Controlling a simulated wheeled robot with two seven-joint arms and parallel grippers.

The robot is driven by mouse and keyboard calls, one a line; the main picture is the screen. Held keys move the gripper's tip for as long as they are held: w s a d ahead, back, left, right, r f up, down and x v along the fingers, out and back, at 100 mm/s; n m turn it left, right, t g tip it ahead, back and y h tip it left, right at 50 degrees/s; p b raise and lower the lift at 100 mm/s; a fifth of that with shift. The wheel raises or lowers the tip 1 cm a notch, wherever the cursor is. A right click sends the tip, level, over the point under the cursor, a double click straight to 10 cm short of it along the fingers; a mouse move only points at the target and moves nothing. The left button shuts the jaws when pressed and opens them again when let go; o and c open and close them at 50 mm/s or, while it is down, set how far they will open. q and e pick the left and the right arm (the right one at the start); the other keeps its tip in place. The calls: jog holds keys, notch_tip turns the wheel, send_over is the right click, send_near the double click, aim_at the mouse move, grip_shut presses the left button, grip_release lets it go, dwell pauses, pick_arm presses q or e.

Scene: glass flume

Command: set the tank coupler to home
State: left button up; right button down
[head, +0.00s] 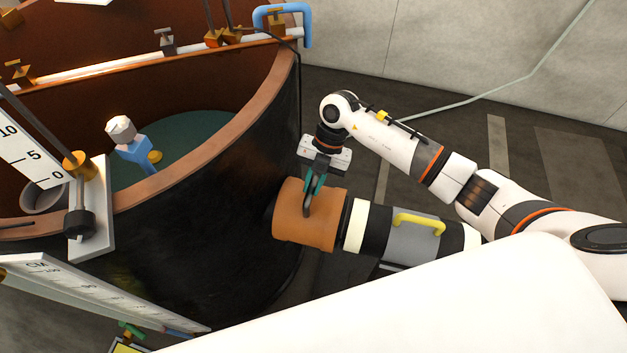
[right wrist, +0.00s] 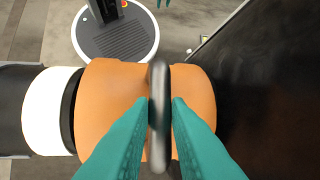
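The tank coupler (head: 290,228) is an orange-brown cylinder between the dark curved tank wall (head: 240,200) and a banded pipe (head: 375,230). A dark grey handle (head: 307,200) stands up from it. My right gripper (head: 315,184) is above the coupler, with its teal fingers around the handle. In the right wrist view, the handle (right wrist: 159,75) lies between both fingers, which appear to press on its sides over the orange coupler body (right wrist: 110,95). My left gripper is not seen in the head view; small teal tips at the top of the right wrist view may be its fingers.
A yellow handle (head: 420,222) is on the grey pipe section. A blue hooked pipe (head: 285,12) sits on the tank rim. A small figure with a blue body (head: 130,145) is inside the tank. White scales (head: 85,285) stand at the left. Floor is free behind my right arm.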

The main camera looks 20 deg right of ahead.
jog(key=s+d+p, duration=0.1)
jog(key=d, duration=0.1)
jog(key=s+d, duration=0.2)
jog(key=d, duration=0.1)
jog(key=s+d+p, duration=0.1)
jog(key=s+d, duration=0.1)
jog(key=shift+d+p, duration=0.3)
jog(key=shift+d, duration=0.1)
jog(key=shift+a, duration=0.1)
jog(key=c, duration=1.4)
grip_release()
jog(key=shift+s+d, duration=0.15)
jog(key=shift+d, duration=0.05)
jog(key=shift+o, duration=0.2)
jog(key=shift+a, duration=0.1)
